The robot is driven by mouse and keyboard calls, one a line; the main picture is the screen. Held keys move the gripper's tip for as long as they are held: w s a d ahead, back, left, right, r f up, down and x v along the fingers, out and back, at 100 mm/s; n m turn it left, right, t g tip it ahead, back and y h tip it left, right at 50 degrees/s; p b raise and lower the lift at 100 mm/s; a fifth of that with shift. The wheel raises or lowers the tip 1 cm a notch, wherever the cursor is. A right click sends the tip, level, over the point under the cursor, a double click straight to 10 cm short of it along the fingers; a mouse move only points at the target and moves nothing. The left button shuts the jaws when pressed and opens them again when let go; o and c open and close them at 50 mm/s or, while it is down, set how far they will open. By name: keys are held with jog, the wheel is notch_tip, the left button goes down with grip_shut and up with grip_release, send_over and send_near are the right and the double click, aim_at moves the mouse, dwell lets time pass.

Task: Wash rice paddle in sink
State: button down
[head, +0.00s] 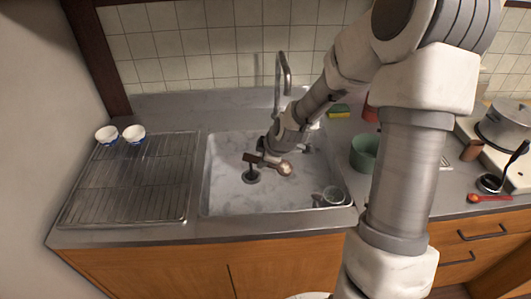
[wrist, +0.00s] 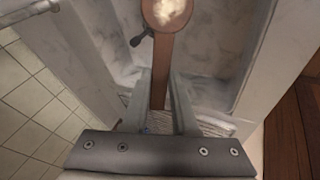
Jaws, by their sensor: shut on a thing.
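The rice paddle (head: 286,168) is brown, with a rounded head pointing right in the head view. In the wrist view its handle (wrist: 160,72) runs between my fingers, and whitish residue shows on its head (wrist: 168,12). My gripper (head: 264,157) is shut on the handle; its fingers also show in the wrist view (wrist: 160,104). It holds the paddle over the grey sink (head: 228,196), near the dark drain (head: 251,175). The curved metal faucet (head: 286,72) stands behind the sink. I see no water stream.
A small cup (head: 330,195) lies in the sink's front right corner. A drying rack (head: 130,185) with two small bowls (head: 106,134) is on the left. A green container (head: 364,152), a sponge (head: 339,111) and a pot (head: 505,125) stand right of the sink.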

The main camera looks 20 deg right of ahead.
jog(key=shift+w+d+r+n+t+y, duration=0.3)
jog(key=shift+w+d+r+n+y, duration=0.2)
jog(key=shift+d+n, duration=0.1)
notch_tip(320, 180, down, 20)
jog(key=b, duration=1.6)
jog(key=shift+a+r, duration=0.1)
jog(key=shift+r, duration=0.15)
jog(key=shift+a, duration=0.2)
jog(key=shift+w+a, duration=0.1)
jog(key=shift+a, duration=0.2)
jog(key=shift+d, duration=0.15)
dwell(0.4)
jog(key=shift+d, duration=0.35)
jog(key=shift+r, duration=0.1)
